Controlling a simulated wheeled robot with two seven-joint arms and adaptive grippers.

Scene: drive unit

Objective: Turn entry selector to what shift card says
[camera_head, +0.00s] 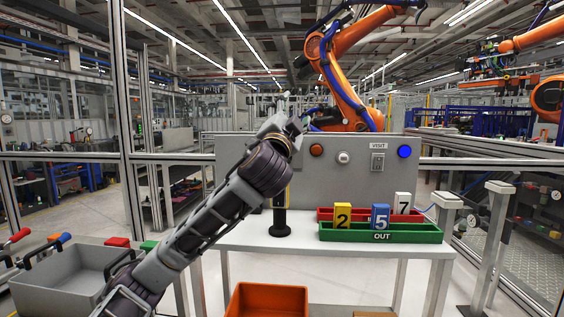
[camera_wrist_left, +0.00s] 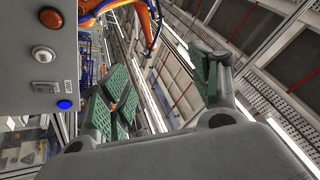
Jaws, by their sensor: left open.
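A grey panel (camera_head: 230,155) stands at the back of the white table. It carries an amber round lamp or button (camera_head: 316,150), a white round button (camera_head: 343,157), a small switch plate (camera_head: 378,161) under a VISIT label, and a lit blue round light (camera_head: 405,151). I cannot make out an entry selector or a shift card; my left arm covers part of the panel's left side. My left gripper (camera_head: 284,122) is raised at the panel's upper left. In the left wrist view its green-padded fingers (camera_wrist_left: 160,92) are apart and empty, with the panel (camera_wrist_left: 20,65) at left.
On the white table (camera_head: 300,244) stand a green OUT tray (camera_head: 415,234), a red tray (camera_head: 326,214) behind it, and number blocks 2, 5 and 7. A black post (camera_head: 280,222) stands behind my arm. A grey bin (camera_head: 50,290) and orange bin (camera_head: 266,300) are lower.

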